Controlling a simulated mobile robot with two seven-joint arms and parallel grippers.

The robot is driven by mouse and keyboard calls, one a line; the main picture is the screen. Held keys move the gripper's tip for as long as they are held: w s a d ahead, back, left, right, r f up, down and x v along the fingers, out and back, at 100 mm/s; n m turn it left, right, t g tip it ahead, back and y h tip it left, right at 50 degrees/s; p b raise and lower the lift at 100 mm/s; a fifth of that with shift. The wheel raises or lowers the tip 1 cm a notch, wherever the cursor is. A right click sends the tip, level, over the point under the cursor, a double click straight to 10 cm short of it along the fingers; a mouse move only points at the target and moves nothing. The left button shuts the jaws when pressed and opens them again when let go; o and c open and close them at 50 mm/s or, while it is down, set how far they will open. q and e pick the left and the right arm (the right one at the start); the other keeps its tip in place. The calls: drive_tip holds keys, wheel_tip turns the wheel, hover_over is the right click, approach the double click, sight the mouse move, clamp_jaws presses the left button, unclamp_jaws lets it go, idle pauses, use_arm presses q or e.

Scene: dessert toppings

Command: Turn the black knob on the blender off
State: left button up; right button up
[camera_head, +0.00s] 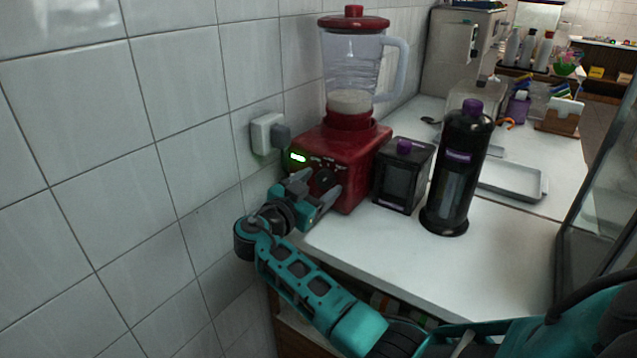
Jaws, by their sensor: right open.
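A red blender (353,185) with a clear jug (352,70) and red lid stands on the white counter near the tiled wall. Pale contents show low in the jug. A green light glows on the left of its front panel. The black knob (325,178) is on the front panel, partly hidden by my right gripper. My right gripper (318,188) is open, with its fingers right at the panel around or beside the knob; I cannot tell whether they touch it. My left gripper is not in view.
A black box with a purple knob (403,178) and a tall black dispenser (457,170) stand close to the right of the blender. A wall socket with a plug (268,135) is to its left. A grey tray (512,181) lies behind. The front of the counter (470,268) is clear.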

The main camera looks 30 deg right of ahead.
drive_tip(key=shift+w+d, duration=0.1)
drive_tip(key=shift+d, duration=0.15)
drive_tip(key=c, duration=1.1)
